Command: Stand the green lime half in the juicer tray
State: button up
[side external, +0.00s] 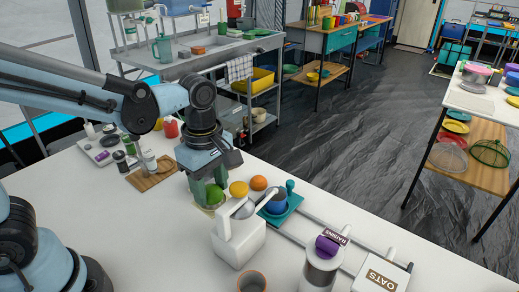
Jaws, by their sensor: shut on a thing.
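My gripper (212,194) points down over the white table (150,248), left of the citrus fruit. Its fingers are shut on the green lime half (214,194), which shows between them, partly hidden. A small pale board or mat (204,209) lies just below the lime; I cannot tell whether they touch. To the right, a teal tray (285,214) holds a blue cup-shaped part (275,201). A white appliance (238,241) with a raised handle stands in front. I cannot tell for certain which of these is the juicer tray.
A yellow fruit (238,189) and an orange (258,183) sit close right of my gripper. A purple-topped canister (322,262), an oats container (382,274) and a brown cup (252,282) stand nearer the front.

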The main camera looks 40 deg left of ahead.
aim_at(207, 188)
jog(key=shift+f, duration=0.5)
dwell(0.6)
jog(key=o, duration=0.5)
jog(key=shift+r, duration=5.45)
jog(key=a+f+m+t, duration=0.2)
jog(key=m, duration=0.4)
jog(key=s+a+f+m+t, duration=0.1)
jog(key=a+f+m+t, duration=0.1)
jog(key=m, duration=0.4)
jog(key=a+f+m+t, duration=0.1)
jog(key=a+m+t, duration=0.2)
jog(key=m, duration=0.3)
jog(key=shift+s+a+f, duration=0.1)
jog(key=shift+s+f, duration=0.15)
jog(key=shift+f, duration=0.15)
